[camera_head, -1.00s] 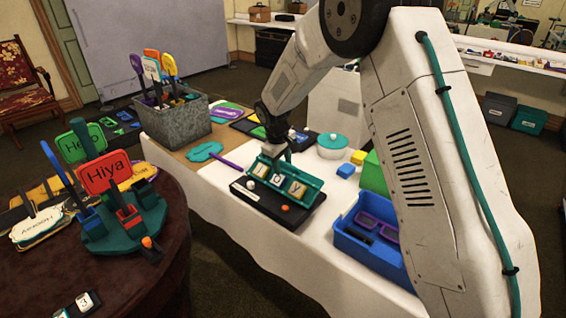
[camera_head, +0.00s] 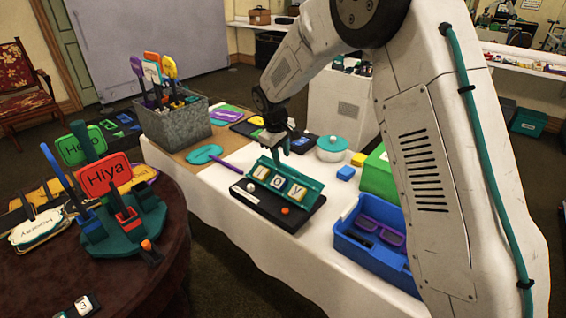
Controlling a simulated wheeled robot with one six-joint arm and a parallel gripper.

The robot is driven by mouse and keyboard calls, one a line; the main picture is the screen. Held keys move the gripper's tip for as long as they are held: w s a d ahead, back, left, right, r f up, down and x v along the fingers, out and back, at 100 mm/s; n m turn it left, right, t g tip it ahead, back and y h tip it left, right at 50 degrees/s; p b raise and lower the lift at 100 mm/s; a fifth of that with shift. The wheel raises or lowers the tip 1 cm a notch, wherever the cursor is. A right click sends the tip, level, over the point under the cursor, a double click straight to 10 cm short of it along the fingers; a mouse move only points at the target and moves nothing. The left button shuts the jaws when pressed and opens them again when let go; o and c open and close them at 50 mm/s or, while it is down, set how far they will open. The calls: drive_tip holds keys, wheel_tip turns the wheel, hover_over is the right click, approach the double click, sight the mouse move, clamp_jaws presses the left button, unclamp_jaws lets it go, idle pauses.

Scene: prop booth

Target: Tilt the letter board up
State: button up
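The letter board (camera_head: 312,186) is a teal panel with several pale letter tiles that seem to spell "JOY". It leans back on a black base (camera_head: 262,208) on the white-covered table, its tiles facing the near side. A white knob and an orange knob sit on the base's front. My gripper (camera_head: 285,150) points down just above and behind the board's upper edge. A small gap seems to separate them, but contact is hard to judge. No object shows in the gripper, and its finger opening is too small to make out.
A purple-handled teal paddle (camera_head: 206,154) lies left. A grey planter (camera_head: 176,126) holds upright signs. White cloth is bare in front.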

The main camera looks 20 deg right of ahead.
drive_tip(key=r, duration=0.3)
drive_tip(key=shift+s+a, duration=0.15)
drive_tip(key=shift+a, duration=0.05)
drive_tip(key=s+d+r+m, duration=0.2)
drive_tip(key=s+r, duration=0.3)
drive_tip(key=s, duration=0.9)
drive_tip(key=s+d+r+m+y, duration=0.1)
drive_tip(key=s+d+r+m, duration=0.1)
drive_tip(key=s, duration=1.3)
drive_tip(key=s+d+r+m, duration=0.3)
drive_tip(key=s+r, duration=0.4)
drive_tip(key=s, duration=0.8)
drive_tip(key=shift+s+d+r+y, duration=0.2)
drive_tip(key=shift+d+r+y, duration=0.2)
drive_tip(key=shift+d, duration=0.35)
